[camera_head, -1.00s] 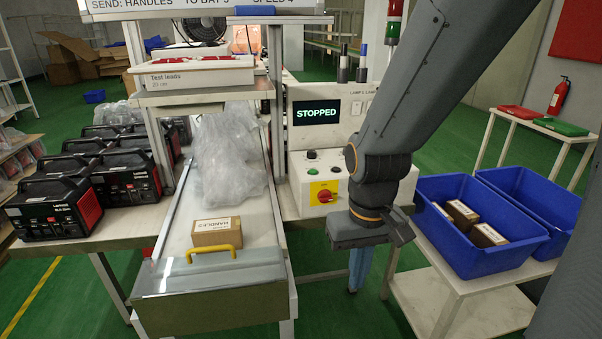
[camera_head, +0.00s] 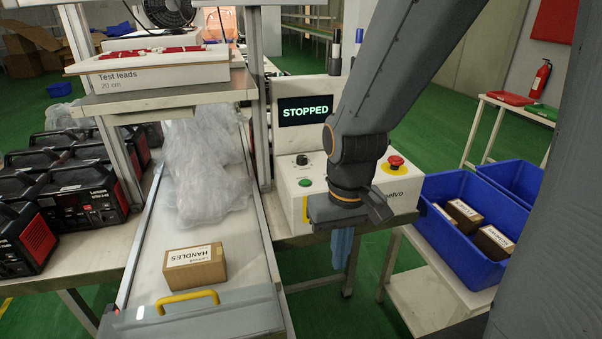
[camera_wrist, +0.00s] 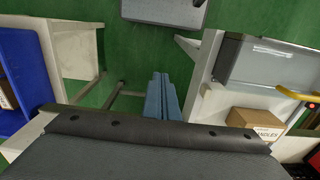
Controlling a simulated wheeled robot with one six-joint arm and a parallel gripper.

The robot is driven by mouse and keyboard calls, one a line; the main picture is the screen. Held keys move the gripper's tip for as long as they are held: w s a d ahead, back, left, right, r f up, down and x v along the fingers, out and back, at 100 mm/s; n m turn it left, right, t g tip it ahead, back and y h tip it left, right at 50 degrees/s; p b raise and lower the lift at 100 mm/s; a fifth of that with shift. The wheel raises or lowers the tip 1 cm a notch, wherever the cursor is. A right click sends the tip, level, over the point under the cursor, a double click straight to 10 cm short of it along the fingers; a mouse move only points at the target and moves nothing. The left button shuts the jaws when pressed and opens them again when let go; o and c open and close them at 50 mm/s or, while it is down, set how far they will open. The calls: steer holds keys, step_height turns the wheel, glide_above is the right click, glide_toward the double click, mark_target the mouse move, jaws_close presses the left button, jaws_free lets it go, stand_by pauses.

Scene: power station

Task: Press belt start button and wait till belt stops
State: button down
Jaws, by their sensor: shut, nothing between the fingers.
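The control box (camera_head: 283,195) stands right of the belt. A green button (camera_head: 305,183) sits on its front below a black knob (camera_head: 302,160); which one starts the belt I cannot read. A red mushroom button (camera_head: 396,162) is on its right. The screen (camera_head: 305,110) reads STOPPED. The belt (camera_head: 150,250) carries a cardboard HANDLES box (camera_head: 195,268) near its front end. My gripper (camera_head: 342,262) hangs in front of the box, right of and below the green button and apart from it. Its blue fingers point down, shut and empty; they also show in the wrist view (camera_wrist: 163,97).
Crumpled clear plastic strips (camera_head: 205,180) hang over the belt. A blue bin (camera_head: 460,245) with cardboard boxes stands on a low table at right. Black and red devices (camera_head: 85,190) fill the left bench. A shelf tray of test leads (camera_head: 160,68) stands above the belt.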

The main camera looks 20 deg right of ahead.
steer(key=shift+a, duration=0.15)
step_height(320, 180, up, 15)
steer(key=m+t+y+p, duration=0.65)
steer(key=m+p, duration=0.65)
steer(key=m, duration=0.6)
glide_above(310, 182)
steer(key=shift+s+a+f, duration=0.1)
steer(key=shift+f, duration=0.1)
step_height(310, 182, down, 7)
steer(key=b, duration=0.4)
steer(key=shift+r+b, duration=0.2)
steer(key=shift+b, duration=0.1)
steer(key=shift+f+b, duration=1.15)
steer(key=shift+b, duration=0.1)
